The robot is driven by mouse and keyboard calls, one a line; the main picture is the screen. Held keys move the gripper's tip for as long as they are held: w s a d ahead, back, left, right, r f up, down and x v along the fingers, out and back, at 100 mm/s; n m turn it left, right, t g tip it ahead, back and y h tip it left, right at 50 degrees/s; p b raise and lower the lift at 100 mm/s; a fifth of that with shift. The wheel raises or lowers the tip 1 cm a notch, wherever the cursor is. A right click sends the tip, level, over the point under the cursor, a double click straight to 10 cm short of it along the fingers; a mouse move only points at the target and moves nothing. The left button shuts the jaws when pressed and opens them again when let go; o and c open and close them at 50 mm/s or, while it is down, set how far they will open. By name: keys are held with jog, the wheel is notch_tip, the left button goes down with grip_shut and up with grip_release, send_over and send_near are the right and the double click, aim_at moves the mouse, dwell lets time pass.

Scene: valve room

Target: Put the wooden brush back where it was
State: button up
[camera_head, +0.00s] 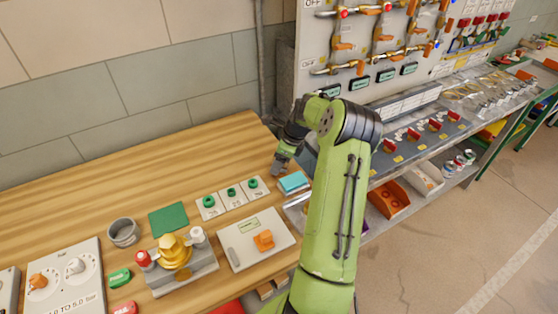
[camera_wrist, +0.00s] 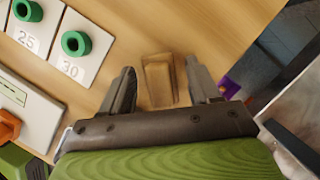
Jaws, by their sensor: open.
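In the wrist view, a small tan wooden block-shaped thing (camera_wrist: 158,82), seemingly the wooden brush, shows between the fingers of my gripper (camera_wrist: 160,72). No bristles show. My gripper is open, with a finger on either side of it and a visible gap at the right finger. I cannot tell whether it rests on the wooden table (camera_wrist: 185,25) or how high the fingers are above it. In the head view, my gripper (camera_head: 279,168) is low over the table's right back part. The brush cannot be made out there.
A light blue block (camera_head: 293,182) lies close to my gripper. White plates with green rings (camera_head: 231,194), a white panel with an orange knob (camera_head: 256,240) and a brass valve (camera_head: 174,252) stand nearer. A valve board (camera_head: 375,45) rises behind. The table's back left is clear.

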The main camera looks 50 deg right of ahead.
jog(key=p+v, duration=0.2)
jog(key=v, duration=1)
jog(key=a+r+n+h, duration=0.1)
jog(key=a+r+n, duration=0.35)
jog(key=a, duration=0.25)
jog(key=a+r+n+g+h, duration=0.1)
jog(key=a+r+n, duration=0.2)
jog(key=a+n, duration=0.3)
jog(key=a+r+n+h, duration=0.1)
jog(key=a+r+n, duration=0.25)
jog(key=a, duration=0.55)
jog(key=s+a+n+t, duration=0.1)
jog(key=s+a+n, duration=0.5)
jog(key=s+n, duration=0.2)
jog(key=s+a+n+t+y, duration=0.1)
jog(key=s+a+n+t, duration=0.1)
jog(key=s+a+n, duration=0.5)
jog(key=s+n, duration=0.1)
jog(key=s, duration=0.2)
jog(key=shift+n, duration=0.3)
jog(key=shift+a, duration=0.15)
